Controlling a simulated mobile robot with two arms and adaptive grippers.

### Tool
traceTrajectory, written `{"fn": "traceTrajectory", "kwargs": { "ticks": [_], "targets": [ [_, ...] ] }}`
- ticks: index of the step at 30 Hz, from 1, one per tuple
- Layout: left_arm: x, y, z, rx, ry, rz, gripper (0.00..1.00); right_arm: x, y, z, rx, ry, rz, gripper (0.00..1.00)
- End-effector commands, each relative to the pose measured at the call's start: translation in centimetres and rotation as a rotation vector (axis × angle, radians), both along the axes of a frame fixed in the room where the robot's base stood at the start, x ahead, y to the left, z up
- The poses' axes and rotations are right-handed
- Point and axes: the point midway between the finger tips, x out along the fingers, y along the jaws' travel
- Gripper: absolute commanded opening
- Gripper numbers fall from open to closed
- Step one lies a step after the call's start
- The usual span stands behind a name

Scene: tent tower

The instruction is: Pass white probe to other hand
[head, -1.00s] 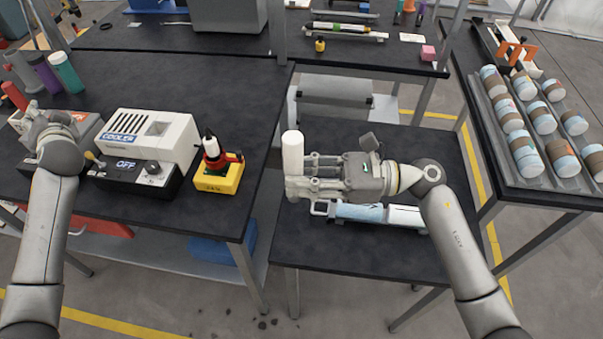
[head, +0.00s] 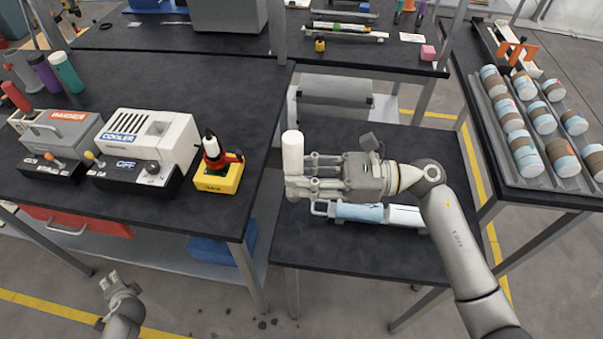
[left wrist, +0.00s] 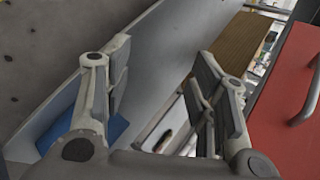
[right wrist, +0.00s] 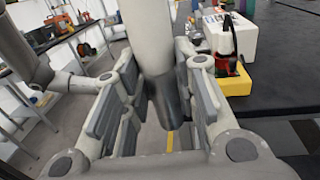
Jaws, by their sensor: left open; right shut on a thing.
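The white probe (head: 292,153) is a white cylinder held upright in my right gripper (head: 300,177), above the gap between the left bench and the middle table. In the right wrist view the probe (right wrist: 150,40) stands between the fingers, its lower end darker. My right gripper (right wrist: 160,95) is shut on it. My left gripper (head: 112,280) is low at the bottom left of the head view, below the bench top and far from the probe. In the left wrist view its fingers (left wrist: 160,90) are spread with nothing between them.
The left bench holds a warmer (head: 58,140), a cooler (head: 150,140) and a yellow holder (head: 220,175). A red drawer (head: 80,222) and a blue box (head: 208,252) are under it. A pale blue cylinder (head: 360,212) lies on the middle table. A rack of jars (head: 540,165) stands at right.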

Motion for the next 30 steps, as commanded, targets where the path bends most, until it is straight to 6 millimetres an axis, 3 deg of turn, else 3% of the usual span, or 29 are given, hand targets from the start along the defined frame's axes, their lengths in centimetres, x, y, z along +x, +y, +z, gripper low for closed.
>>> {"fn": "traceTrajectory", "kwargs": {
  "ticks": [1, 6, 15, 22, 27, 30],
  "targets": [
    [-0.9, -1.7, -2.3, -0.060, 0.014, 0.005, 0.52, 0.0, 0.0, 0.1, 0.001, -0.001, 0.000, 0.00],
    [-4.3, -7.6, -8.7, -0.254, 0.046, 0.038, 0.52, 0.0, 0.0, 0.1, 0.001, -0.001, 0.000, 0.00],
    [-12.4, -19.0, -17.4, -0.572, 0.115, 0.155, 0.52, 0.0, 0.0, 0.1, 0.001, -0.001, 0.000, 0.00],
    [-19.3, -26.5, -21.1, -0.756, 0.164, 0.288, 0.52, 0.0, 0.0, 0.1, 0.001, -0.001, 0.000, 0.00],
    [-22.6, -29.5, -22.1, -0.823, 0.184, 0.361, 0.52, 0.0, 0.0, 0.1, 0.001, -0.001, 0.000, 0.00],
    [-23.5, -30.3, -22.4, -0.840, 0.190, 0.383, 0.52, 0.0, 0.0, 0.1, 0.001, -0.001, 0.000, 0.00]
  ]
}}
